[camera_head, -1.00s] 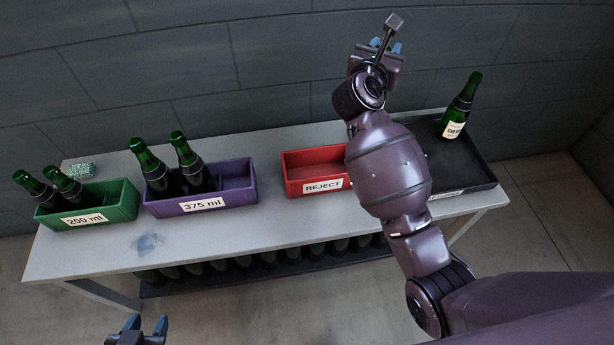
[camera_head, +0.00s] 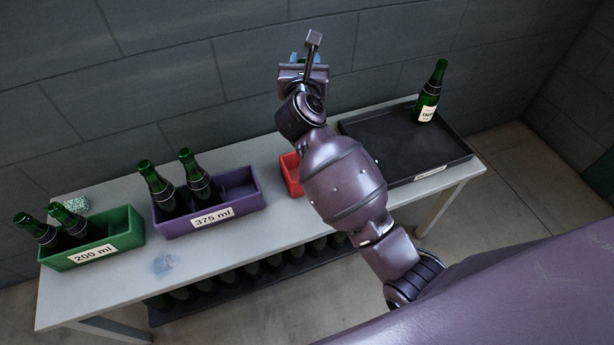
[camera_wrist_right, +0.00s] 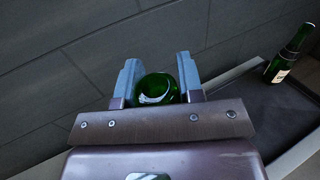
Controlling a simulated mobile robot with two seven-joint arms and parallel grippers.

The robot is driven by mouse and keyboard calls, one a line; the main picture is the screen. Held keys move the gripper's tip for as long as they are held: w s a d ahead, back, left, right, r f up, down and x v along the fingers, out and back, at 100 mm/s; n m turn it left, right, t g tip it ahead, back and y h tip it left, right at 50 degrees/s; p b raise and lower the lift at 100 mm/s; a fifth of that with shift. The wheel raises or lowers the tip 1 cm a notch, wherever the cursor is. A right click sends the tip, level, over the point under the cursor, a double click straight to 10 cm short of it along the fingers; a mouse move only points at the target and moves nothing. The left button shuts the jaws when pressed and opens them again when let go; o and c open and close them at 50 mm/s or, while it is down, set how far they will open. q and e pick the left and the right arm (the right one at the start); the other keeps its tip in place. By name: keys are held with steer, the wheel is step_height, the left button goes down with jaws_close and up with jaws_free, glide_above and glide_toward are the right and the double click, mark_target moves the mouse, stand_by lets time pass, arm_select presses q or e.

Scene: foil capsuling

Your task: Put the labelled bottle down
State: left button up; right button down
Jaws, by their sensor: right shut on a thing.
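My right gripper (camera_head: 306,60) is up in front of the back wall, beyond the red bin in the picture. In the right wrist view its two jaws (camera_wrist_right: 160,82) are shut on a green bottle (camera_wrist_right: 157,90), seen end-on. Another green bottle with a white label (camera_head: 428,92) stands upright at the far right of the black tray (camera_head: 400,150). It also shows at the right of the wrist view (camera_wrist_right: 290,55). My left gripper is not in view.
The red bin (camera_head: 290,172) is mostly hidden behind my right arm. A purple 375 ml bin (camera_head: 232,208) and a green 200 ml bin (camera_head: 118,240) each hold two bottles. The black tray is mostly clear.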

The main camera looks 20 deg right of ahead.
steer(key=shift+a+r, duration=0.1)
steer(key=shift+a, duration=0.35)
step_height(320, 180, down, 13)
steer(key=b, duration=0.4)
steer(key=shift+w+b, duration=0.1)
steer(key=shift+b, duration=0.3)
step_height(320, 180, down, 7)
steer(key=b, duration=0.2)
steer(key=shift+b, duration=0.4)
steer(key=c, duration=0.8)
jaws_free()
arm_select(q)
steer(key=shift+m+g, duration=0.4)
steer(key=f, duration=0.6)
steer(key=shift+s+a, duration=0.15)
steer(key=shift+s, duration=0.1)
arm_select(e)
steer(key=shift+o, duration=0.2)
